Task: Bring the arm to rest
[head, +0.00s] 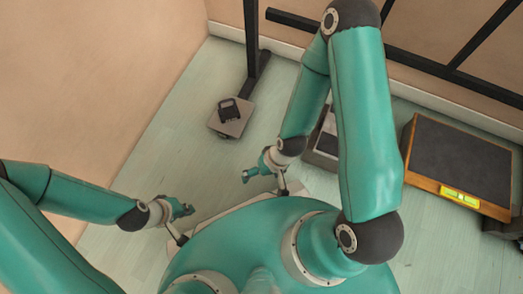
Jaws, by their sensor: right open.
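My left arm comes in from the left edge, bent, with its left gripper (183,209) low beside my base. The fingers are small in the view and I cannot tell how far apart they are. My right arm rises large through the middle right and folds back down. Its right gripper (252,174) hangs near the centre of the view, open, with nothing seen in it. Both grippers are close to my own body and apart from the objects on the floor.
A grey plate with a black item (231,117) lies at a dark stand's foot (252,75). A grey box (324,140) sits partly behind my right arm. A dark, wood-edged panel (457,165) lies at right. A black frame (420,62) lines the back wall. Pale floor is clear at left.

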